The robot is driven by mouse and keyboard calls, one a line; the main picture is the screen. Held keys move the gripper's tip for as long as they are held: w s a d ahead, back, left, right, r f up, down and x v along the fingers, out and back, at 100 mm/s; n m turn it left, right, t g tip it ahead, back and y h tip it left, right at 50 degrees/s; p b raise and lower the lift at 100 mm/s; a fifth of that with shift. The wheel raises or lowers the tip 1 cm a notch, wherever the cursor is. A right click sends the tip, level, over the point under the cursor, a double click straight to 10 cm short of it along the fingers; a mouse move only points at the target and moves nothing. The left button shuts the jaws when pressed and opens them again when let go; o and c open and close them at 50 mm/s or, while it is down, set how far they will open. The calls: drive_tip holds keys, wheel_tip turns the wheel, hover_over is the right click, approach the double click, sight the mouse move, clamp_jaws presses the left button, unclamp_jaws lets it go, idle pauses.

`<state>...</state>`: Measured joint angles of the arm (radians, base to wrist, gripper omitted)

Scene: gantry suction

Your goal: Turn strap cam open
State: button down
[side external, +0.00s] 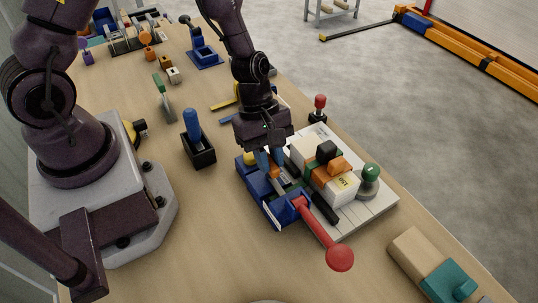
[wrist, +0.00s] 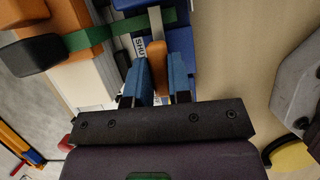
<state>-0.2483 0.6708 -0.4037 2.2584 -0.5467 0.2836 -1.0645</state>
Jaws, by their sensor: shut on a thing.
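My gripper (side external: 269,166) is shut on a small orange cam lever (wrist: 157,58) on the blue fixture (side external: 254,183). In the wrist view, the two blue fingers of my gripper (wrist: 162,76) stand on either side of the lever. A green strap (wrist: 116,30) runs from the fixture over a block with orange and black parts. Lettering that seems to read SHUT stands on a pale plate beside the lever. In the side view my fingers hide most of the lever.
A red lever with a ball end (side external: 340,257) sticks out at the fixture's front. A green knob (side external: 371,173) stands on the white plate beside the block. A black holder with a blue handle (side external: 194,124) is to the left.

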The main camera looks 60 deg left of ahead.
drive_tip(key=m+g, duration=0.1)
drive_tip(key=m, duration=0.2)
drive_tip(key=shift+w+m, duration=0.1)
drive_tip(key=shift+m, duration=0.3)
drive_tip(key=m+g+y, duration=0.1)
drive_tip(key=m+g, duration=0.1)
drive_tip(key=m, duration=0.2)
drive_tip(key=shift+m, duration=0.3)
drive_tip(key=m, duration=0.2)
drive_tip(key=m+y, duration=0.1)
drive_tip(key=m, duration=0.1)
drive_tip(key=shift+w+g+y, duration=0.1)
drive_tip(key=shift+g+y, duration=0.2)
drive_tip(key=shift+g, duration=0.1)
drive_tip(key=shift+d+m+y, duration=0.1)
drive_tip(key=shift+m+y, duration=0.8)
drive_tip(key=shift+m, duration=1.5)
drive_tip(key=c, duration=1)
unclamp_jaws()
drive_tip(key=shift+c, duration=0.2)
drive_tip(key=shift+r, duration=0.15)
drive_tip(key=v, duration=1.2)
drive_tip(key=shift+w+r, duration=0.25)
drive_tip(key=shift+w, duration=0.15)
